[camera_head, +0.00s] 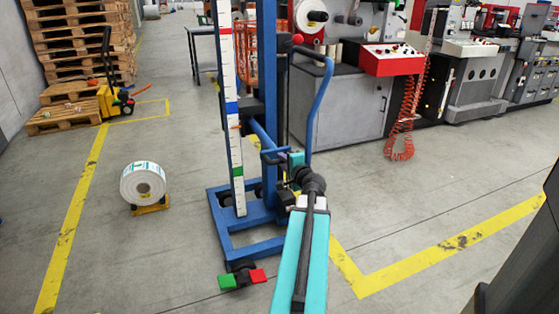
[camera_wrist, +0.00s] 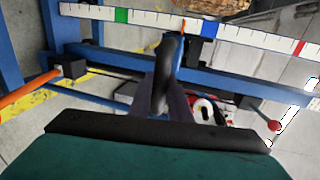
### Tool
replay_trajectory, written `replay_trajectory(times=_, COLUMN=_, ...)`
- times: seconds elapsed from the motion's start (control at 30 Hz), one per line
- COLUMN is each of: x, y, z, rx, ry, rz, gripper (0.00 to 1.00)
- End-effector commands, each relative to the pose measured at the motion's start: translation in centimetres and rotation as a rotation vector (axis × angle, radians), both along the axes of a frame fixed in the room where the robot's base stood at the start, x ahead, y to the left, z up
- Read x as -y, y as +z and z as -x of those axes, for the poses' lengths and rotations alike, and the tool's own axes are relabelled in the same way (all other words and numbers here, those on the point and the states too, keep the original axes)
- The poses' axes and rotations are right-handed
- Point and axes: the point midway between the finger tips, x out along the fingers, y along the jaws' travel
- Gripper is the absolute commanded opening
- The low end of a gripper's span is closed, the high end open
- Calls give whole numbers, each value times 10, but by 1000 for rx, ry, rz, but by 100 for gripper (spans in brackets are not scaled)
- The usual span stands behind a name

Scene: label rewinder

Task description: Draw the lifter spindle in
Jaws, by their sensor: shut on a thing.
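The blue lifter (camera_head: 268,80) stands upright in the middle of the head view, with a white scale strip (camera_head: 231,100) along its left side. A short blue bar (camera_head: 261,134), which looks like the spindle, slants from the mast to my gripper (camera_head: 296,166). In the wrist view a black curved handle (camera_wrist: 168,72) stands between the fingers of my gripper (camera_wrist: 166,98), which are shut on it. A long blue beam (camera_wrist: 230,80) runs behind it, below the scale strip (camera_wrist: 150,17). How the handle joins the spindle is hidden.
A white label roll (camera_head: 143,183) sits on a small stand at left. Green (camera_head: 227,282) and red (camera_head: 258,276) pedals lie before the lifter base (camera_head: 228,244). The machine with a red control box (camera_head: 391,60) stands behind right. Open floor lies between roll and lifter.

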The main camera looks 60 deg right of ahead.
Motion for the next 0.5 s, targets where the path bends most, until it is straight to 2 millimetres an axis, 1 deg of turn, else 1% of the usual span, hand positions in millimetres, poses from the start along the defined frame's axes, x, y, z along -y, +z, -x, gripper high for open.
replay_trajectory(times=0.03, x=-2, y=-1, z=2, rx=-1, ry=1, rz=-1, gripper=0)
replay_trajectory(times=0.4, x=-5, y=-2, z=1, rx=-4, ry=2, rz=-1, gripper=0)
replay_trajectory(times=0.43, x=-6, y=-2, z=1, rx=-4, ry=2, rz=-1, gripper=22)
replay_trajectory(times=0.5, x=-6, y=-2, z=0, rx=-3, ry=3, rz=-1, gripper=34)
